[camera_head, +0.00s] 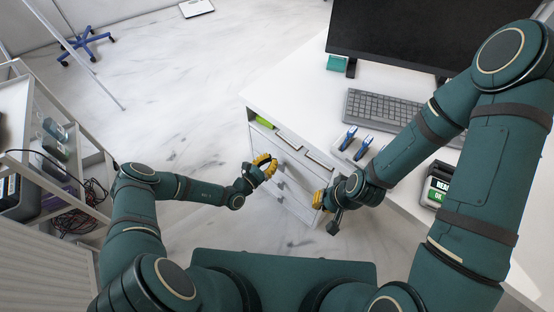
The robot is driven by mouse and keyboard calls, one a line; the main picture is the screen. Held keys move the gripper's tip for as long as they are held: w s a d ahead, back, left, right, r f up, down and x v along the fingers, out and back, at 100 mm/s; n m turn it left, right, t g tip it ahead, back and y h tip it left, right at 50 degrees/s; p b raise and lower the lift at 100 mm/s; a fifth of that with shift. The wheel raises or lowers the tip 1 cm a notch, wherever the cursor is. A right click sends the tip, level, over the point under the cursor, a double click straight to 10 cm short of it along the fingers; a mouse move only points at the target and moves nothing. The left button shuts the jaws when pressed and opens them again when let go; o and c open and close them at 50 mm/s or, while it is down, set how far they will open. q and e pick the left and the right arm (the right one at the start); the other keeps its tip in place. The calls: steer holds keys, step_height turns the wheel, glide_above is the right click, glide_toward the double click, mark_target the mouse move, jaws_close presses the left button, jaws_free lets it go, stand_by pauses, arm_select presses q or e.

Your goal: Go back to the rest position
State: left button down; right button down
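My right gripper (323,208) points down-left in front of the white desk (292,91). Its yellow and dark finger parts show, and the wrist hides part of them. I cannot tell whether it is open or shut. No held object shows in it. Both arms are bent at the elbow, and the grippers are apart from each other.
The desk holds a monitor (400,35), a keyboard (378,108), blue-and-white items (348,138) and a dark box with a green label (436,188). The drawer cabinet (291,190) is close to both grippers. A cart (48,165) stands at left. Floor (190,90) between is clear.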

arm_select(q)
steer(key=p+v, duration=0.1)
steer(key=v, duration=0.8)
steer(key=shift+s+a, duration=0.25)
steer(key=shift+s, duration=0.05)
steer(key=s+d+r+m+g+h, duration=0.1)
steer(key=s+d+r+m+g, duration=0.25)
steer(key=s+m+g, duration=0.4)
steer(key=s+d+r+m+g, duration=0.2)
steer(key=s+d+m+g, duration=0.2)
steer(key=s+m+g, duration=0.35)
steer(key=w+a+r+m+t+y, duration=0.2)
steer(key=a+r+m+y, duration=0.2)
steer(key=r+m+y, duration=0.3)
step_height(320, 180, up, 4)
steer(key=m, duration=0.5)
steer(key=shift+a+f+y, duration=0.25)
steer(key=shift+a+y, duration=0.1)
steer(key=shift+y, duration=0.05)
